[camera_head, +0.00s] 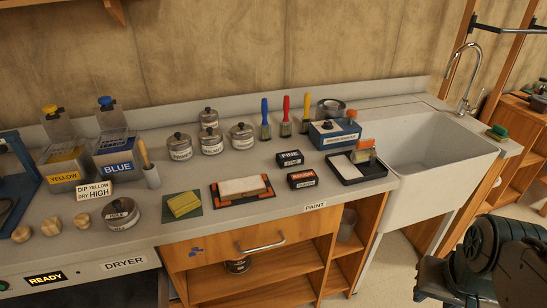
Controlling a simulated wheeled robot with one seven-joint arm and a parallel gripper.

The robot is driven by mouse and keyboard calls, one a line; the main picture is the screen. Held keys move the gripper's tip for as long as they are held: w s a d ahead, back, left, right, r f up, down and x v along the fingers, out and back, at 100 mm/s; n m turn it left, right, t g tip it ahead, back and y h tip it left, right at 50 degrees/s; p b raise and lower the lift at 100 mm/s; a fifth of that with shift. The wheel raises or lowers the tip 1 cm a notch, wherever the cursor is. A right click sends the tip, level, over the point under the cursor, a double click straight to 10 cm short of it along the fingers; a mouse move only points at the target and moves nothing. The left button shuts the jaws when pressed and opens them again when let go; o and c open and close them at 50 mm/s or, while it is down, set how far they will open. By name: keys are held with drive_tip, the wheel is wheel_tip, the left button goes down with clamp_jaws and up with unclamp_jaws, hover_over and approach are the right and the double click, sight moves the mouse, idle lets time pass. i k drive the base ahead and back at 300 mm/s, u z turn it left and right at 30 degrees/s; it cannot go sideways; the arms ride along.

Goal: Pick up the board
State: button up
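A pale, flat rectangular piece (243,187) lies on a black holder with orange corners (263,191), near the front edge of the counter. It is the most board-like thing in view, but I cannot tell for sure that it is the board. Dark links of my arm (490,262) show at the lower right, beside the counter and well away from this piece. The fingers of my gripper do not show.
On the counter (285,205), a yellow sponge (184,204) lies left of the holder; small black boxes (302,180) and a black tray (375,168) lie right. Lidded tins (210,140) and upright brushes (285,117) stand behind. A white sink (440,150) is at the right.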

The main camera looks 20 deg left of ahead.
sight(244, 186)
drive_tip(key=u, duration=0.5)
drive_tip(key=i, duration=0.85)
drive_tip(key=u, duration=1.05)
drive_tip(key=i, duration=0.3)
drive_tip(key=u, duration=0.35)
